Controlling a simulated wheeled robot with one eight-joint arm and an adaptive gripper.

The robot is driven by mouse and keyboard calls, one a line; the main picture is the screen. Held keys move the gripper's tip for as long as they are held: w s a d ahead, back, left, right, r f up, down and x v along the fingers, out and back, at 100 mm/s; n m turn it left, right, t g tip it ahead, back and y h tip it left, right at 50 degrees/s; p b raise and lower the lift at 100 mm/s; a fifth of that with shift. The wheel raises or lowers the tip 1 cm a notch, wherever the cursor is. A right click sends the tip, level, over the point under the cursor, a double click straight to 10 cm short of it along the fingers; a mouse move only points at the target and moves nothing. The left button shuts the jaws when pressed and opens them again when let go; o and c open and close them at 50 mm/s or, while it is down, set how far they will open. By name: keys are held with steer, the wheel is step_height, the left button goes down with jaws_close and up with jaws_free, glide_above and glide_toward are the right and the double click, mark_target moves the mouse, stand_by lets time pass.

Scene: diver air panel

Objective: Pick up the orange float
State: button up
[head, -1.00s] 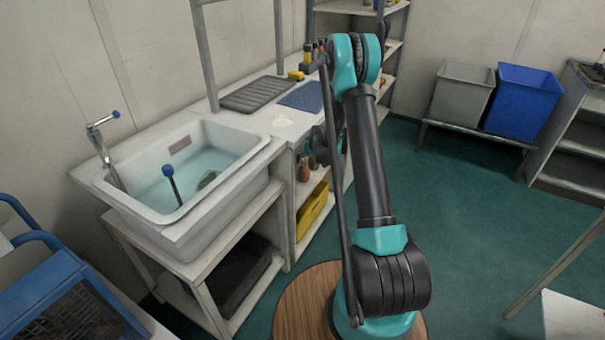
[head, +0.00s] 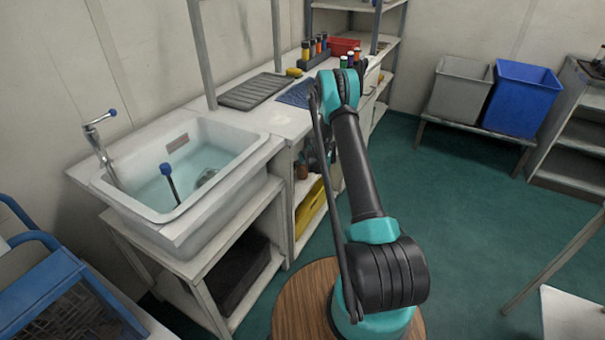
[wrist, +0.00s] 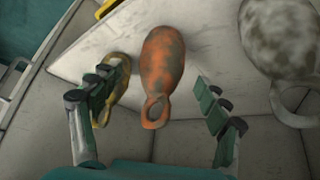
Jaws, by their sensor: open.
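The orange float (wrist: 162,72) is a worn, bottle-shaped piece with a loop at its lower end. It lies on a pale shelf in the wrist view, with its loop toward me. My gripper (wrist: 158,103) is open, with one finger to each side of the float's loop end and visible gaps to both. In the head view the float shows as a small brownish shape (head: 302,172) on the shelf under the counter, partly hidden. My gripper there is mostly hidden behind my arm.
A yellowish ring-ended item (wrist: 112,88) lies close to the left finger. A large mottled grey float (wrist: 280,45) is at right. The counter edge and sink (head: 190,170) are above and left of the shelf. A yellow bin (head: 310,208) sits below.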

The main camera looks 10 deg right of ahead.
mark_target(303, 169)
steer(key=x, duration=0.5)
steer(key=shift+s, duration=0.2)
steer(key=c, duration=1.3)
steer(key=shift+r, duration=0.1)
